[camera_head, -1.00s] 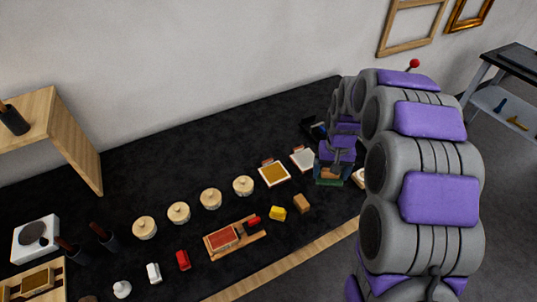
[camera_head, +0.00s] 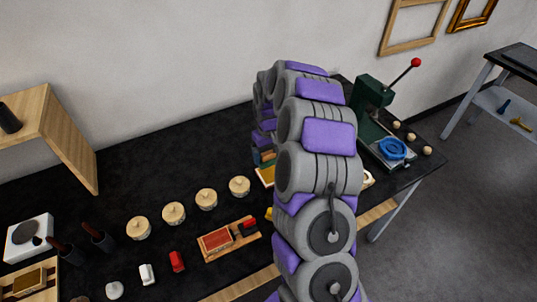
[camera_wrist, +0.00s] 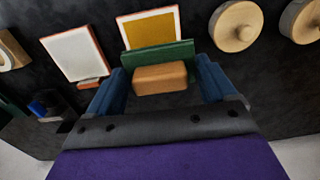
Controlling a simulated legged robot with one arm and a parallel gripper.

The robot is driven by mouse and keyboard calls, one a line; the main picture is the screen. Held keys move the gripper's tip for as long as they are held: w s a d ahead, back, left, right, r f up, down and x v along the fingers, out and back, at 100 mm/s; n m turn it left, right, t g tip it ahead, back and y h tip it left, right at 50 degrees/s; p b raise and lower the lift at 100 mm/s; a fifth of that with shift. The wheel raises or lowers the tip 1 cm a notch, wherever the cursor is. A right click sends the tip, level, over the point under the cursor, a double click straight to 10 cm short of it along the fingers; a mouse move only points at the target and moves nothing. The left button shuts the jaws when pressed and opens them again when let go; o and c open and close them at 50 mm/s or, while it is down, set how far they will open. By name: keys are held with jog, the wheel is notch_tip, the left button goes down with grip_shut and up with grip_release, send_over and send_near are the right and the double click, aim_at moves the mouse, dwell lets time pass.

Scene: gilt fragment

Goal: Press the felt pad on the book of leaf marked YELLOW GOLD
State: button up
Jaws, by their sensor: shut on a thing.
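My gripper (camera_wrist: 160,80) is shut on a tan block with a green plate along its far side, apparently the felt pad (camera_wrist: 160,78); its blue fingers stand at either side. A book of leaf with a yellow-gold face (camera_wrist: 150,30) shows just beyond the green plate, which hides its near edge. Whether the pad touches it I cannot tell. A second book with a white face (camera_wrist: 72,55) lies to its left. No label is readable. In the head view, my gripper (camera_head: 264,157) is above the gold book (camera_head: 266,176), largely hidden by my arm.
Several round lidded pots (camera_head: 206,199) stand in a row left of the books. A wooden tray with a red pad (camera_head: 217,240) lies in front. A green press with a red-knobbed lever (camera_head: 372,105) stands at right. My arm covers the table's middle.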

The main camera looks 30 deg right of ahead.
aim_at(271, 173)
jog(key=shift+s+d+f, duration=0.1)
jog(key=shift+d+f, duration=0.35)
jog(key=shift+d, duration=0.25)
jog(key=shift+a+f+b, duration=0.35)
jog(key=shift+a+f, duration=0.05)
jog(key=shift+f, duration=0.2)
jog(key=f+b, duration=0.1)
jog(key=f, duration=0.1)
jog(key=d+f, duration=0.1)
jog(key=f, duration=0.1)
jog(key=shift+b, duration=0.35)
jog(key=shift+a+f, duration=0.15)
jog(key=shift+f, duration=0.15)
jog(key=shift+a, duration=0.1)
jog(key=shift+a, duration=0.1)
jog(key=shift+f, duration=0.45)
jog(key=shift+r, duration=0.15)
